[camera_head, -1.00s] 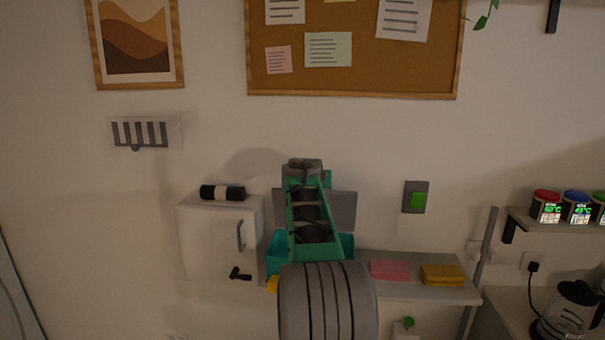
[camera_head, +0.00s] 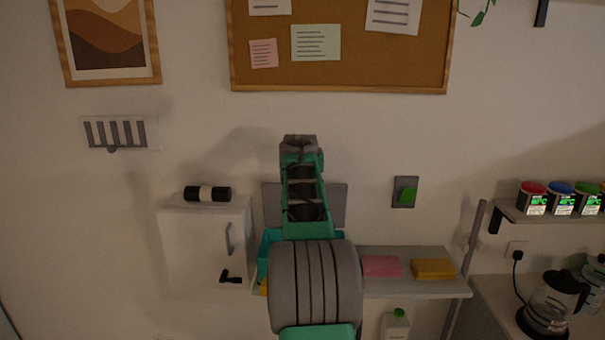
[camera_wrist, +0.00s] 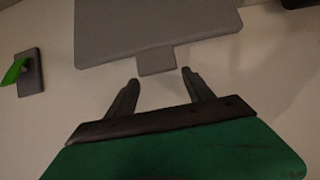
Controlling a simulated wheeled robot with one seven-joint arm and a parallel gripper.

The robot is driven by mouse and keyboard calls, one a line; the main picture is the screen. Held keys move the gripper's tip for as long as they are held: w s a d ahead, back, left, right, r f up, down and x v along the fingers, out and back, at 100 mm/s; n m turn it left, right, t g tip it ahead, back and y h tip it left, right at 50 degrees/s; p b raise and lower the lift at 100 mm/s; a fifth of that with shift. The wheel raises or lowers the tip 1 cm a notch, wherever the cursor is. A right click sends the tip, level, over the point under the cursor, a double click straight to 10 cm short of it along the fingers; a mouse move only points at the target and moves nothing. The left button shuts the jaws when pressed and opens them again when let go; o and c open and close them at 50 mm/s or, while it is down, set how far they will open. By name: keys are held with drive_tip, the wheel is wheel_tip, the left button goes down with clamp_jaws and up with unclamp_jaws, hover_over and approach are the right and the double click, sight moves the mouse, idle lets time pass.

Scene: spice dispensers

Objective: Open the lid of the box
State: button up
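The teal box (camera_head: 269,249) stands on the grey shelf, mostly hidden behind my arm. Its flat grey lid (camera_head: 335,203) stands raised, close to the wall above the box, and shows on both sides of my arm. In the wrist view the lid (camera_wrist: 150,28) fills the upper middle, with a small tab (camera_wrist: 157,60) on its near edge. My gripper (camera_wrist: 160,77) is open and empty. Its two fingers point at the tab from either side, and I see no clear contact. The fingers are hidden in the head view.
A pink sponge (camera_head: 381,266) and a yellow sponge (camera_head: 433,268) lie on the shelf (camera_head: 405,286) at right. A green switch (camera_head: 406,194) is on the wall.

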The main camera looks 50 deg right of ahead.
drive_tip(key=shift+o, duration=0.8)
drive_tip(key=shift+f, duration=0.2)
drive_tip(key=shift+o, duration=0.7)
drive_tip(key=shift+f, duration=0.2)
drive_tip(key=shift+s, duration=0.1)
drive_tip(key=b+v, duration=0.3)
drive_tip(key=v, duration=0.4)
drive_tip(key=shift+s+a+r, duration=0.2)
